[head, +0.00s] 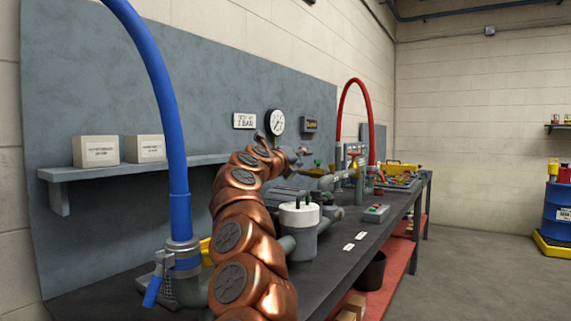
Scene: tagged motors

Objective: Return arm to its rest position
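My copper-coloured arm rises from the bottom centre of the head view and curves up over the workbench (335,262). Its far end reaches the area just below and beside a round pressure gauge (277,122). My gripper (295,156) seems to be the small grey part at that end, in front of the grey back panel. It is small and partly hidden by the arm's own links, so I cannot see whether its fingers are open or hold anything. I cannot tell whether it touches the fittings near it.
A blue hose (160,85) arches close to the arm's left. A white-topped canister (299,216) stands right beside the arm. A red hose (346,92) and valves stand farther back. A shelf (110,171) holds two boxes. The floor (470,275) on the right is clear.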

